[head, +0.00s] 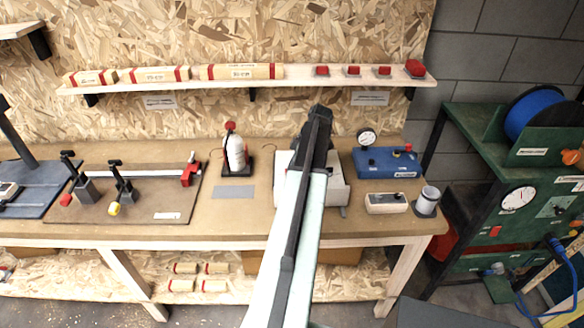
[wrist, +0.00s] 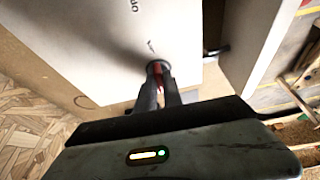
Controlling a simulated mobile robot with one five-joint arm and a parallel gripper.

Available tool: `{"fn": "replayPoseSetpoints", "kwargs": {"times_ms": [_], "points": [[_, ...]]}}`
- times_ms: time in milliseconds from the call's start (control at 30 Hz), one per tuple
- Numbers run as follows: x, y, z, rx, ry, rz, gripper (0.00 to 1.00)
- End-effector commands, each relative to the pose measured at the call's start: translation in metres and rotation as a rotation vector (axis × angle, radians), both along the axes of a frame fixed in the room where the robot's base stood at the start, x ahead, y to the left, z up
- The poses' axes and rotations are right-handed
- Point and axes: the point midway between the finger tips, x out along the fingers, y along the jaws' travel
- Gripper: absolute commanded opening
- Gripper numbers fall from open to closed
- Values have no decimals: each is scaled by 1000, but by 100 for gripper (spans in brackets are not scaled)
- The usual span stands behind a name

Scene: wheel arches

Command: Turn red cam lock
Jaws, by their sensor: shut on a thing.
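The red cam lock (wrist: 160,70) is a small round piece on the front of a pale box, seen in the wrist view. Only a bit of its red shows between my fingers. My gripper (wrist: 160,92) is shut on it, with the dark fingertips close together at the lock. The pale box (wrist: 100,40) also shows in the head view (head: 335,194), on the workbench and partly behind my arm. My gripper (head: 318,112) hides the lock in the head view. I cannot tell how far the lock is turned.
The workbench (head: 235,215) carries a white bottle (head: 235,152) left of the box and a blue gauge unit (head: 385,162) right of it. Clamps (head: 122,185) stand farther left. A shelf (head: 240,84) runs above. A green rack (head: 510,120) stands at the right.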

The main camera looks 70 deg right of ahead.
Motion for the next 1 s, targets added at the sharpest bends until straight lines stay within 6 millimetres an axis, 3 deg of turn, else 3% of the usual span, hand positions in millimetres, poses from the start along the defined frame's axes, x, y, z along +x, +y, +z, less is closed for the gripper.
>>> {"fn": "replayPoseSetpoints", "kwargs": {"times_ms": [500, 533, 600, 1000], "points": [[0, 2, -1, 4, 3, 19, 0], [0, 2, -1, 4, 3, 19, 16], [0, 2, -1, 4, 3, 19, 33], [-2, 0, 6, 1, 1, 17, 33]]}}
